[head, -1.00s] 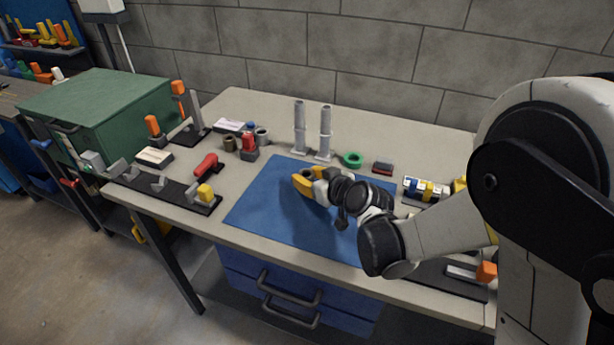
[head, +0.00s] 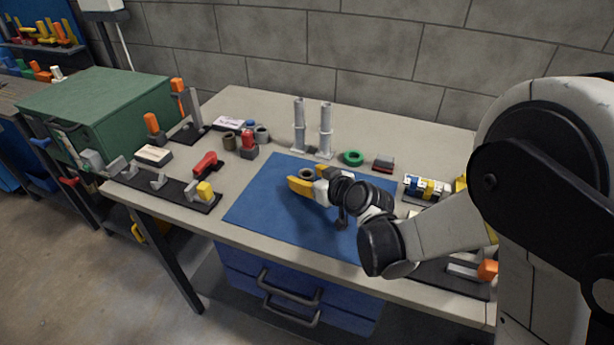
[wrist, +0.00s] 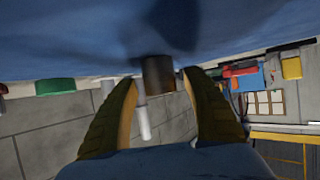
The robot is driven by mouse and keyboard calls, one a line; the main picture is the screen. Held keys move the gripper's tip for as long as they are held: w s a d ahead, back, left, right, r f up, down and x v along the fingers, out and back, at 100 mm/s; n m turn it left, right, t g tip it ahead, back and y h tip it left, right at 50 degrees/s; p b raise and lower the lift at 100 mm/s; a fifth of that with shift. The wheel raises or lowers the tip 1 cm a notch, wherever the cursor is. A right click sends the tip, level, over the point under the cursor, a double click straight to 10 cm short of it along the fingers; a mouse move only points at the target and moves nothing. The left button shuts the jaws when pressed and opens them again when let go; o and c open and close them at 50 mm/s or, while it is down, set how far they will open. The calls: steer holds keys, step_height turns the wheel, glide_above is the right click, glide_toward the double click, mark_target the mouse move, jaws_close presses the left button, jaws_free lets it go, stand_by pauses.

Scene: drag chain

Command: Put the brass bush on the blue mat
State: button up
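The brass bush (head: 306,174) stands on the blue mat (head: 270,215), near the mat's upper middle. Its dark round opening shows in the head view. In the wrist view, which is upside down, the bush (wrist: 158,75) touches the mat (wrist: 80,35) and lies between and just beyond the fingertips. My gripper (head: 298,184) has yellow fingers and is low over the mat beside the bush. In the wrist view my gripper (wrist: 160,78) is open, with a gap on each side of the bush.
Two grey posts (head: 325,130) stand behind the mat, with a green ring (head: 352,158) to their right. A brownish cylinder (head: 229,141) and a red-topped block (head: 249,143) stand to the left. A dark rail with clamps (head: 170,190) lies along the left front. The mat's left part is clear.

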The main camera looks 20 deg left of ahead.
steer(key=v, duration=1.2)
stand_by(0.4)
